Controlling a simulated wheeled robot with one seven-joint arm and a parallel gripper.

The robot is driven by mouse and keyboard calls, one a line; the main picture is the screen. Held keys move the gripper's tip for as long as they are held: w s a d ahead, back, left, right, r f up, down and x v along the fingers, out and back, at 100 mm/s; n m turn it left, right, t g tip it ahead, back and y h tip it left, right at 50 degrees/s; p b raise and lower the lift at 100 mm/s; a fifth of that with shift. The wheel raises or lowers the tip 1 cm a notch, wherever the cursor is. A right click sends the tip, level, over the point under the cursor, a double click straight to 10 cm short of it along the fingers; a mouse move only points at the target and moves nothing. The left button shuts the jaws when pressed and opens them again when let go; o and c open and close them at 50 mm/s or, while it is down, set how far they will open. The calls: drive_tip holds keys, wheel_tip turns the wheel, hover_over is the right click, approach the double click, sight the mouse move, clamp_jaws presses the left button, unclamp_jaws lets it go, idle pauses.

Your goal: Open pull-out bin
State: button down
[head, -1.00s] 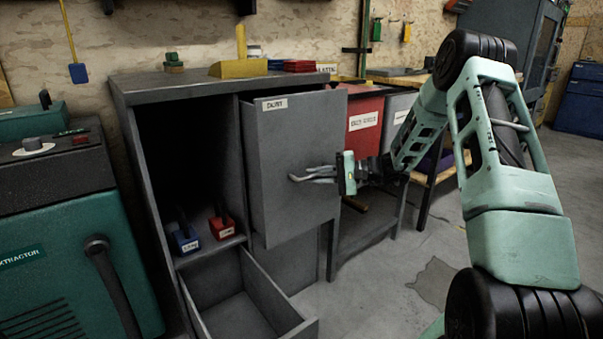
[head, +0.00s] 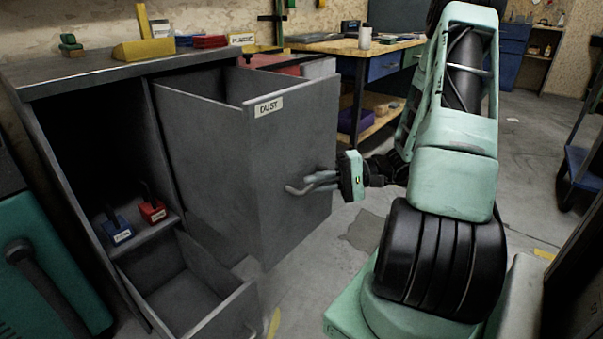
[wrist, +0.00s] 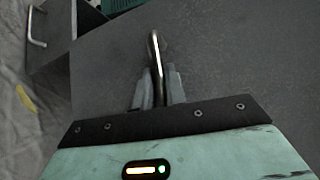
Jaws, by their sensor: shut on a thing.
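The pull-out bin (head: 240,165) is a grey box with a "DUST" label on its front. It stands well out of the grey cabinet (head: 75,65), and its open top and inner walls show in the head view. My gripper (head: 312,182) is at the metal handle (head: 297,190) on the bin's front panel. In the wrist view the fingers (wrist: 158,90) are shut on the handle (wrist: 154,48), one on each side of it. The bin's front panel (wrist: 225,65) fills much of that view.
A lower grey drawer (head: 195,290) is open below the bin. A red and a blue small object (head: 117,230) sit on the cabinet shelf. A workbench (head: 355,45) stands behind. A dark upright surface (head: 570,250) is at the right. Floor shows between bin and bench.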

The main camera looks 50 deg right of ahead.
drive_tip(key=shift+s, duration=0.45)
drive_tip(key=c, duration=1.5)
unclamp_jaws()
drive_tip(key=shift+o, duration=0.2)
drive_tip(key=shift+d, duration=0.15)
drive_tip(key=p+v, duration=0.4)
drive_tip(key=v, duration=1.3)
drive_tip(key=shift+s, duration=0.15)
drive_tip(key=shift+s, duration=0.1)
